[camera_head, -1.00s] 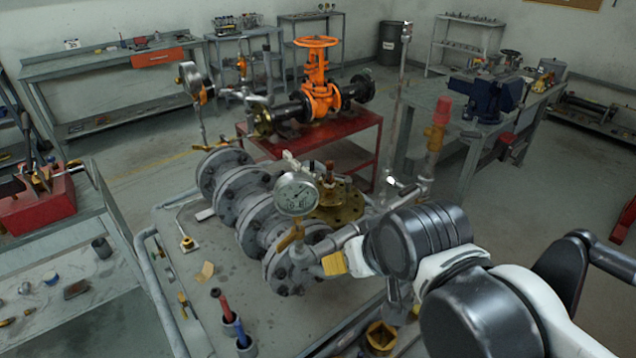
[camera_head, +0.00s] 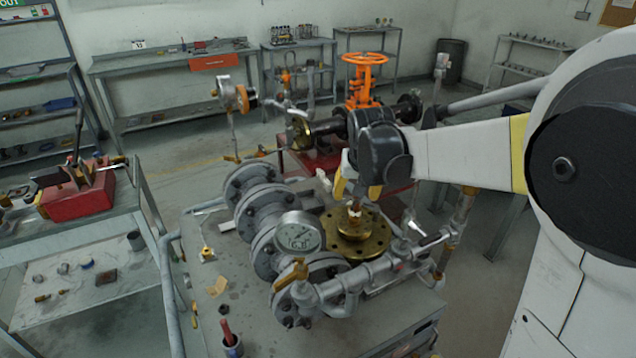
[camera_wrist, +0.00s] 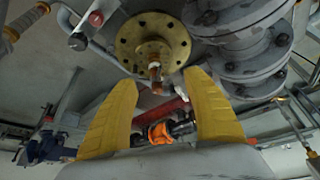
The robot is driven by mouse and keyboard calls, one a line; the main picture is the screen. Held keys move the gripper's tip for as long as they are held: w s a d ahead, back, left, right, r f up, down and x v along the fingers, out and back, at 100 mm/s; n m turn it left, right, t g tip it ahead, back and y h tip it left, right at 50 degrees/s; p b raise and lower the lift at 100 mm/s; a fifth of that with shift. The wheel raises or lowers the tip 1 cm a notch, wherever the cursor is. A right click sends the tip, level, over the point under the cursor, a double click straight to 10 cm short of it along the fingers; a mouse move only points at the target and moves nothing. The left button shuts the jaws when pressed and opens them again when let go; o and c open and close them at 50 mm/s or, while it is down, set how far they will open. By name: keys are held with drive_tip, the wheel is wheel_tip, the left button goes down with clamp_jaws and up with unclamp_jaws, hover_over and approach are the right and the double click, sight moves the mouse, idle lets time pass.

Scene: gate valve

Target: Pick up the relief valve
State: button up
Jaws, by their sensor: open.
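The piece that looks like the relief valve stands on a side pipe right of the bench assembly. Its brass lower part (camera_head: 464,205) shows below my forearm in the head view; its red top is hidden by the arm. A brass piece at the upper left edge of the wrist view may be the same part; I cannot tell. My gripper (camera_head: 357,190) points down above the brass flange (camera_head: 352,245), left of the relief valve and apart from it. In the wrist view its yellow fingers (camera_wrist: 163,85) are spread with nothing between them.
A pressure gauge (camera_head: 298,234) and grey flanged pipes (camera_head: 262,215) crowd the bench below my gripper. The orange handwheel valve (camera_head: 365,75) stands behind on a red stand. A red toolbox (camera_head: 77,198) sits on the left cart. Floor is free at the back left.

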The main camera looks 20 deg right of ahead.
drive_tip(key=m, duration=0.1)
approach(356, 208)
drive_tip(key=shift+g, duration=0.4)
drive_tip(key=x, duration=0.2)
drive_tip(key=b+x, duration=0.1)
drive_tip(key=x, duration=0.3)
drive_tip(key=shift+w+d, duration=0.1)
drive_tip(key=shift+w, duration=0.25)
drive_tip(key=b+x, duration=0.1)
drive_tip(key=x, duration=0.1)
drive_tip(key=b+x, duration=0.1)
drive_tip(key=x, duration=0.1)
drive_tip(key=b+x, duration=0.1)
drive_tip(key=x, duration=0.1)
drive_tip(key=shift+w+r, duration=0.1)
drive_tip(key=shift+w, duration=0.2)
drive_tip(key=shift+r, duration=0.1)
drive_tip(key=shift+s, duration=0.1)
clamp_jaws()
